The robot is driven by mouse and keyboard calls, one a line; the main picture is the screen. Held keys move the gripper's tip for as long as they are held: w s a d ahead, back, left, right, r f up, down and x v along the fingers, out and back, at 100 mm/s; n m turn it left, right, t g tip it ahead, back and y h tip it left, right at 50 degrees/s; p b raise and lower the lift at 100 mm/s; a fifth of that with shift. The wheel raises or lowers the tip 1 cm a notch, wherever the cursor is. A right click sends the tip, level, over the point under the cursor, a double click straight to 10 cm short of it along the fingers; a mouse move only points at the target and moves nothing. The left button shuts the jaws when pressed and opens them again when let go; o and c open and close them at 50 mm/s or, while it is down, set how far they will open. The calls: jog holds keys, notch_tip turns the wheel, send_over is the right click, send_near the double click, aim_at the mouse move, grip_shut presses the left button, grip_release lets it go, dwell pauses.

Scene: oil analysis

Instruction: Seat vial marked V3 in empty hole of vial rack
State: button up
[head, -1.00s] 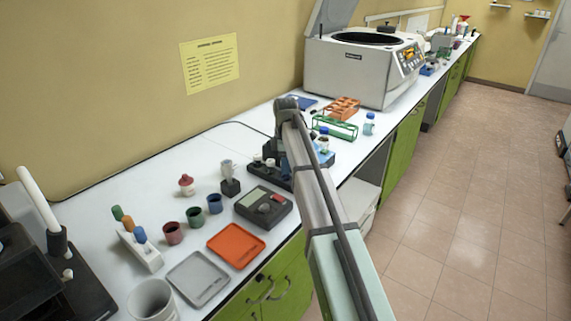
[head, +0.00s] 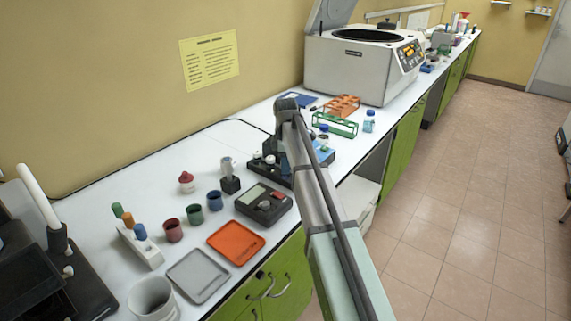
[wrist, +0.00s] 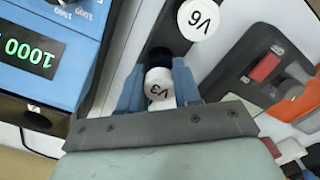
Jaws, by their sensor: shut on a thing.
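The vial marked V3 (wrist: 159,88) shows its white cap in the wrist view, between the two blue fingers of my gripper (wrist: 158,92). The gripper is shut on it. The dark vial rack (wrist: 163,36) lies under and beyond it, and a dark round shape shows right beside the cap; I cannot tell if this is a hole. A vial marked V6 (wrist: 198,18) stands at the rack's upper right. I cannot tell whether V3's lower end is in a hole. In the head view, the rack (head: 277,180) is partly behind my arm, which hides most of the gripper.
A blue device with a green display (wrist: 30,50) is close on the left in the wrist view. A dark grey device with a red button (head: 264,203) and an orange tray (head: 236,243) stand near the rack. A green rack (head: 335,125) stands farther back.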

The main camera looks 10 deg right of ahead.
jog(key=shift+f, duration=0.55)
dwell(0.4)
jog(key=o, duration=1.4)
jog(key=shift+r, duration=0.2)
jog(key=shift+r, duration=3.35)
